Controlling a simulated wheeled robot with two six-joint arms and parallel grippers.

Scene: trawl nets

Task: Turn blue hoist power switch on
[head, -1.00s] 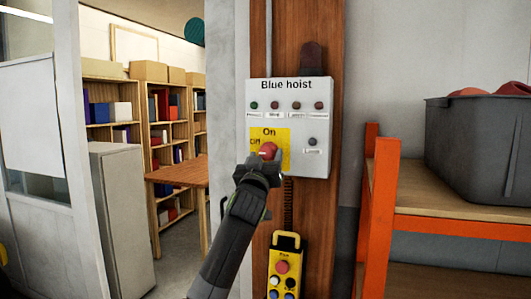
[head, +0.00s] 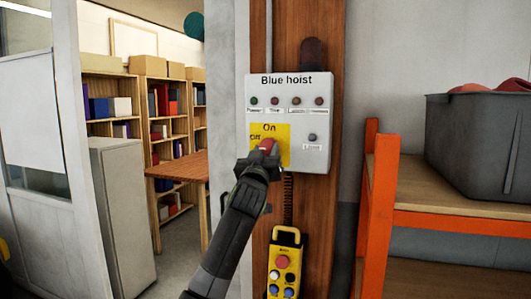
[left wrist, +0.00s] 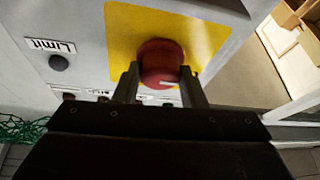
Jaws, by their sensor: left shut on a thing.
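The Blue hoist control box (head: 321,125) is a pale grey panel on a wooden post. On its yellow plate (head: 284,133), marked On and Off, sits the red rotary power switch (head: 267,145). It also shows in the left wrist view (left wrist: 161,62), with a pale mark on its lower face. My left gripper (head: 258,160) reaches up from below; in the left wrist view its fingers (left wrist: 159,85) stand on either side of the red switch and are shut on it. The gripper hides part of the switch and plate. My right gripper is not in view.
A yellow pendant with buttons (head: 285,265) hangs below the box. An orange-framed shelf (head: 380,205) with a grey bin (head: 475,150) stands to the right. A grey cabinet (head: 125,215) and bookshelves (head: 155,120) are to the left.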

